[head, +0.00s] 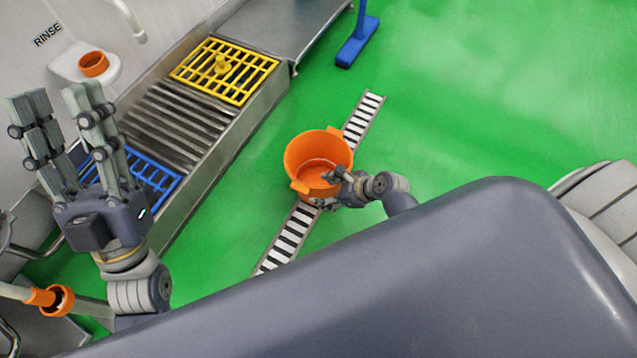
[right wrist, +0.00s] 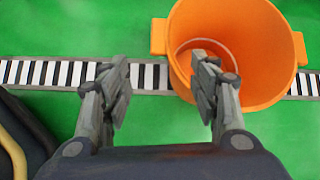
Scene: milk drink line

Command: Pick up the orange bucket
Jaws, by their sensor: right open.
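The orange bucket (head: 318,150) stands on the green floor over a drain grate, open side up and empty inside. My right gripper (head: 325,190) is at its near right side in the head view. In the right wrist view the bucket (right wrist: 262,55) fills the upper right, and my right gripper (right wrist: 160,85) is open. Its right finger overlaps the bucket's left part; its left finger is over the floor and grate. I cannot tell if a finger touches the bucket. My left gripper (head: 62,120) is raised at the left, fingers apart and empty.
A metal counter with a yellow grate (head: 240,75) and a blue grate (head: 150,182) runs along the left. A blue squeegee (head: 357,45) stands at the top. The drain grate (head: 289,240) crosses the floor. Green floor right of the bucket is clear.

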